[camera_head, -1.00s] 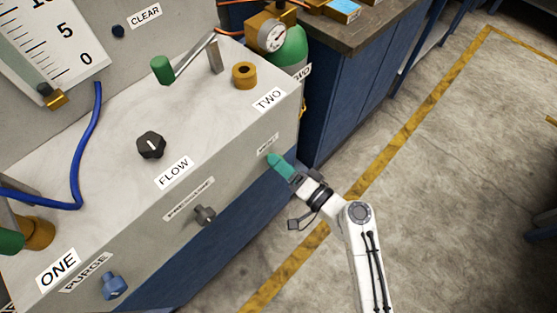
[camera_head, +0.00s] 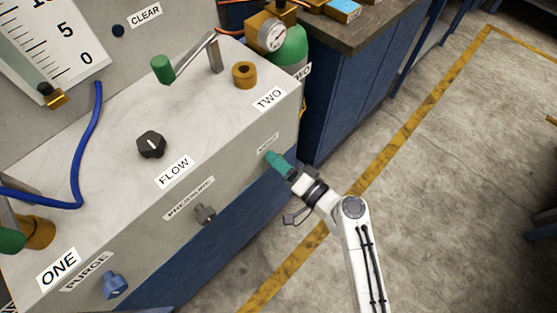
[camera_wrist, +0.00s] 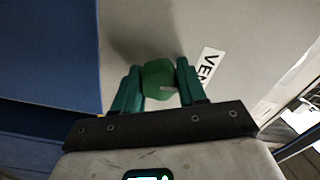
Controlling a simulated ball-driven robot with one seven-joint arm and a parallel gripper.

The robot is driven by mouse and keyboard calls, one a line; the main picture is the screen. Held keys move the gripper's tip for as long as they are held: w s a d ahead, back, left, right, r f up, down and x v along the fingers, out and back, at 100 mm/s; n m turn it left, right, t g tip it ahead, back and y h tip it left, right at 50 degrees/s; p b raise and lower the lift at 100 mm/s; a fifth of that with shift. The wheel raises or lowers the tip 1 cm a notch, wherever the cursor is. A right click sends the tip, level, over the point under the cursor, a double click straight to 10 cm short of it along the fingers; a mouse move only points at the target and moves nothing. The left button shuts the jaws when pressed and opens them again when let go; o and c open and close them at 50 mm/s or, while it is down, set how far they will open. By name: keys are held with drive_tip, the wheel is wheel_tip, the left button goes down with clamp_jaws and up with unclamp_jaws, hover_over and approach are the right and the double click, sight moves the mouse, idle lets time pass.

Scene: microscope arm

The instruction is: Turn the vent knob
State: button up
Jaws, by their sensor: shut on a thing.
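The vent knob (camera_wrist: 159,80) is green and sits on the grey panel beside a white label whose visible letters read "VE" and part of another. My gripper (camera_wrist: 158,88) has teal fingers, one on each side of the knob, and is shut on it. In the head view, my gripper (camera_head: 272,158) meets the panel's front face at its right end, just under a small white label (camera_head: 267,142). The knob is hidden there by the fingers.
A grey pressure knob (camera_head: 205,214) and a blue purge knob (camera_head: 115,286) stick out of the same front face to the left. A black flow knob (camera_head: 151,144) is on top. A blue cabinet (camera_head: 345,100) stands behind to the right. Open floor lies at right.

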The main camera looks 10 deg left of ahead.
drive_tip(key=shift+c, duration=0.4)
drive_tip(key=shift+m, duration=1)
drive_tip(key=o, duration=1.1)
drive_tip(key=shift+c, duration=0.2)
drive_tip(key=shift+d, duration=0.15)
drive_tip(key=b+v, duration=0.1)
drive_tip(key=v, duration=0.9)
drive_tip(key=shift+s+d, duration=0.2)
drive_tip(key=shift+s, duration=0.05)
